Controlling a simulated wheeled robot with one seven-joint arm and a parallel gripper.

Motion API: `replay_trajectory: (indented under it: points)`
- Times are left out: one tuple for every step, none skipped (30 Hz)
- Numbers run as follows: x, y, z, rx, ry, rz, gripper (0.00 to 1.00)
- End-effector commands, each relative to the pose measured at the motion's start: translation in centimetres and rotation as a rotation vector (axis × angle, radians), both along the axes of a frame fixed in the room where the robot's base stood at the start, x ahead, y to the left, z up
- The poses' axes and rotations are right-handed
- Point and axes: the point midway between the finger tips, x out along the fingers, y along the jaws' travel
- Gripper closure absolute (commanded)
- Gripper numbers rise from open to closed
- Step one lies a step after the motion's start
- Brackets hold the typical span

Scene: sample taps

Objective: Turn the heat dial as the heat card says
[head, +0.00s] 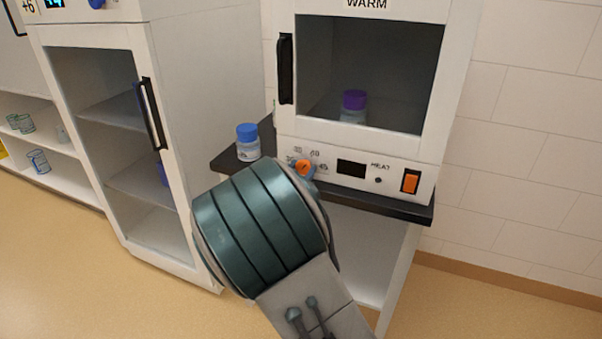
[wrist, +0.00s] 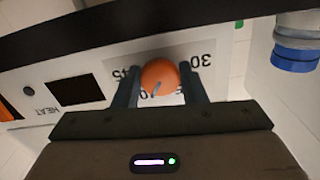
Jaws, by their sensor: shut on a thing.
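The orange heat dial (head: 304,168) sits at the left of the white front panel of the WARM cabinet (head: 460,60). In the wrist view the dial (wrist: 160,77) is between the two fingers of my gripper (wrist: 160,88), which is shut on it. A grey pointer line on the dial points toward the lower left in that view. Numbers are printed around it; 30 and 45 show, and others are partly covered. My arm hides the gripper in the head view. I see no heat card that I can make out.
A dark display (head: 351,169) and an orange switch (head: 410,181) are on the same panel. A blue-capped jar (head: 248,142) stands on the dark shelf left of the cabinet. A purple-capped jar (head: 353,106) is inside. Another white cabinet (head: 175,100) stands at left.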

Motion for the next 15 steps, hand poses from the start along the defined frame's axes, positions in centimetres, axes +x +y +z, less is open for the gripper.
replay_trajectory:
  points:
    - [0.01, -0.01, -0.25, 0.034, -0.012, 0.000, 0.85]
    - [0.01, -0.01, -0.26, 0.054, -0.019, 0.000, 0.85]
    - [0.02, 0.00, -0.31, 0.084, -0.029, 0.000, 0.85]
    - [0.02, 0.00, -0.35, 0.107, -0.038, 0.000, 0.85]
    - [0.03, -0.04, -0.34, 0.132, -0.048, -0.001, 0.85]
    - [0.02, -0.01, -0.36, 0.166, -0.060, 0.000, 0.85]
    - [0.01, 0.01, -0.40, 0.192, -0.070, 0.000, 0.85]
    - [0.03, -0.04, -0.42, 0.219, -0.079, -0.001, 0.85]
    - [0.02, 0.00, -0.42, 0.256, -0.093, 0.000, 0.85]
    - [0.01, 0.01, -0.43, 0.281, -0.102, 0.000, 0.85]
    - [0.03, -0.01, -0.45, 0.308, -0.112, -0.001, 0.85]
    - [0.03, 0.02, -0.46, 0.345, -0.125, 0.000, 0.85]
    - [0.03, 0.03, -0.44, 0.371, -0.135, 0.000, 0.85]
    - [0.04, 0.04, -0.45, 0.399, -0.145, 0.000, 0.85]
    - [0.04, 0.03, -0.46, 0.433, -0.157, 0.000, 0.85]
